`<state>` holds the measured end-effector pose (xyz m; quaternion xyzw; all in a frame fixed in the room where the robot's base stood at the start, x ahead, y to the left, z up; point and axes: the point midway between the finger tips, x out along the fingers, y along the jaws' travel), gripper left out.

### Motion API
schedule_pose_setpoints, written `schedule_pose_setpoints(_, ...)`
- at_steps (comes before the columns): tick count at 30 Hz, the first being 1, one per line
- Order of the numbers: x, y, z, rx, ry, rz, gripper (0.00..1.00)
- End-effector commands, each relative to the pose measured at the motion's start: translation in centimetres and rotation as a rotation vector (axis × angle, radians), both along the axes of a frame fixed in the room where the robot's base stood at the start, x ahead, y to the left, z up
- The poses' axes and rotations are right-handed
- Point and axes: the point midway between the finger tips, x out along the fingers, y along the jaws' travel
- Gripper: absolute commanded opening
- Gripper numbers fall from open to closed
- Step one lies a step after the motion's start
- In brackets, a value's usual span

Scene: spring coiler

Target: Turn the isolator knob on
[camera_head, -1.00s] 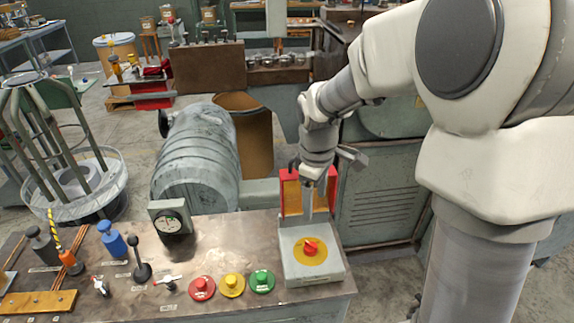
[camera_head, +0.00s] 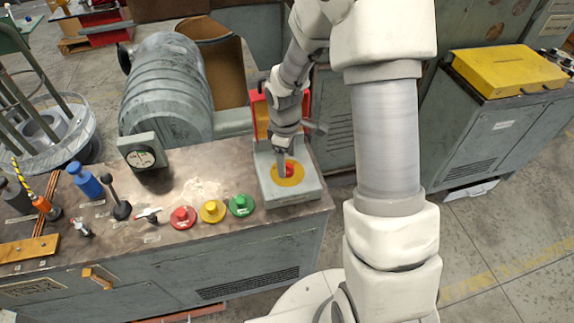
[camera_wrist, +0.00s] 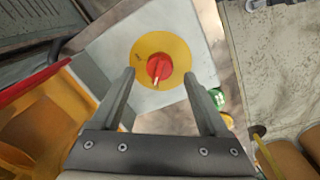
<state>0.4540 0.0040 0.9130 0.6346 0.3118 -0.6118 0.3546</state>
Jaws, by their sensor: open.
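The isolator knob is a red rotary knob (camera_wrist: 159,68) on a yellow disc (camera_wrist: 176,48), set in the top of a light grey box (camera_head: 292,195) at the right end of the bench. In the head view the knob (camera_head: 289,170) is partly hidden by my gripper (camera_head: 282,174). In the wrist view my gripper (camera_wrist: 160,85) is open, with one finger on each side of the knob and clear gaps to it. The fingertips are close to the yellow disc; I cannot tell whether they touch it. A pale pointer mark shows on the knob's lower edge.
Red (camera_head: 183,217), yellow (camera_head: 212,211) and green (camera_head: 240,205) push buttons stand left of the box. A dial gauge (camera_head: 142,155) and levers are further left. A red and orange upright plate (camera_head: 261,115) stands behind the box.

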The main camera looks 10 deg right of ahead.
Motion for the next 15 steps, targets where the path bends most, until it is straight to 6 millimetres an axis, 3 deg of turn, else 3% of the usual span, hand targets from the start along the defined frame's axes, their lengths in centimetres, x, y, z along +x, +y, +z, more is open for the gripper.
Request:
schedule_pose_setpoints(6,0.1,-0.1,-2.3,-0.001,0.001,0.001,0.78)
schedule_pose_setpoints(15,0.2,-0.1,-2.7,-0.001,-0.001,0.000,0.78)
